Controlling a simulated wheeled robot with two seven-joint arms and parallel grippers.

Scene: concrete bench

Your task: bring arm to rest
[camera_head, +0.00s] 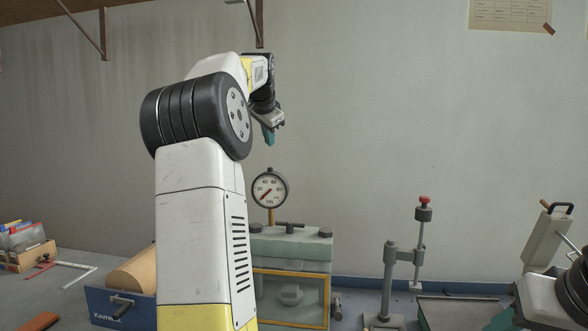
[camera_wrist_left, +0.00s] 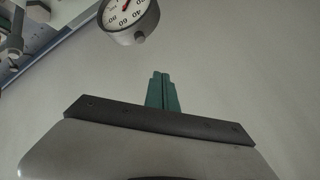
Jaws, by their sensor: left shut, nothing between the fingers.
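My left arm (camera_head: 200,200) rises from the bottom of the head view and bends over at the top. My left gripper (camera_head: 269,136) hangs from it with teal fingers pointing down, in front of the wall and above the dial gauge. In the left wrist view the teal fingers (camera_wrist_left: 162,92) lie together, shut with nothing between them. The fingers are apart from the gauge (camera_head: 269,189), which also shows in the left wrist view (camera_wrist_left: 128,17).
Below the gauge stands a pale green machine (camera_head: 290,245) with a yellow-framed window. A stand with a red knob (camera_head: 424,199) is to its right. A blue box (camera_head: 105,308) with a tan roll and a wooden bin (camera_head: 38,257) stand at left.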

